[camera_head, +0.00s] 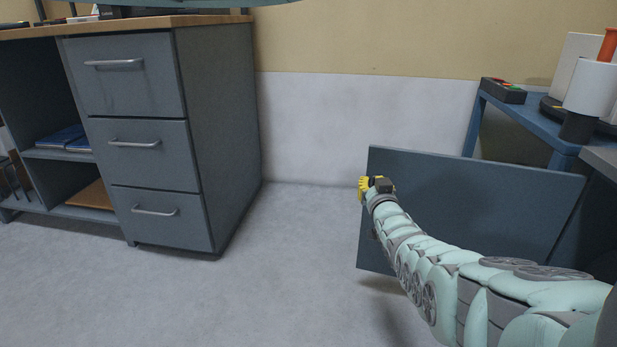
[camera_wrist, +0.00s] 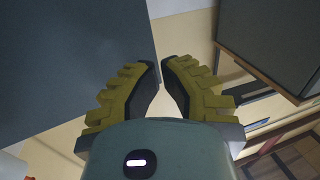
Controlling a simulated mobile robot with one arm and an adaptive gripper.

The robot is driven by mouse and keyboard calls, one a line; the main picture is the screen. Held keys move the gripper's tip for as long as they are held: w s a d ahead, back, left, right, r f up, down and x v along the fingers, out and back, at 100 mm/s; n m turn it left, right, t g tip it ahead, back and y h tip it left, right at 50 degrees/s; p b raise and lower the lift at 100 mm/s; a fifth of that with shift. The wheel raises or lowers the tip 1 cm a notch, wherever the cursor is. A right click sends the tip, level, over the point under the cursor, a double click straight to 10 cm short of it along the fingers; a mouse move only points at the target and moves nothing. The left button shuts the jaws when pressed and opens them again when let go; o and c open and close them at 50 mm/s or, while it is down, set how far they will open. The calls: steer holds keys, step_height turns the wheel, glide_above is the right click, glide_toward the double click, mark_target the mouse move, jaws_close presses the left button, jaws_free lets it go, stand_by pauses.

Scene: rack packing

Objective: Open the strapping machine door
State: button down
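The strapping machine door looks to be the dark blue-grey panel (camera_head: 480,205) at the right in the head view. It stands out at an angle to the blue frame behind it. In the wrist view the door (camera_wrist: 65,60) fills the upper left. My gripper (camera_head: 363,190) with yellow fingers is at the door's left edge. In the wrist view my gripper (camera_wrist: 161,66) has its fingertips close together with a narrow gap, right at the end of the door's visible edge. I cannot tell whether they pinch the edge or only touch it. No handle shows.
A grey drawer cabinet (camera_head: 218,130) under a wooden top stands at the left. The floor (camera_head: 290,270) between it and the door is clear. A blue table (camera_head: 540,122) with a white roll (camera_head: 592,88) and a control box (camera_head: 503,90) is at the right.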

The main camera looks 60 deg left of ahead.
steer(key=s+d+p, duration=0.5)
steer(key=s+p, duration=0.1)
steer(key=shift+s+d+r, duration=0.15)
steer(key=shift+s, duration=0.25)
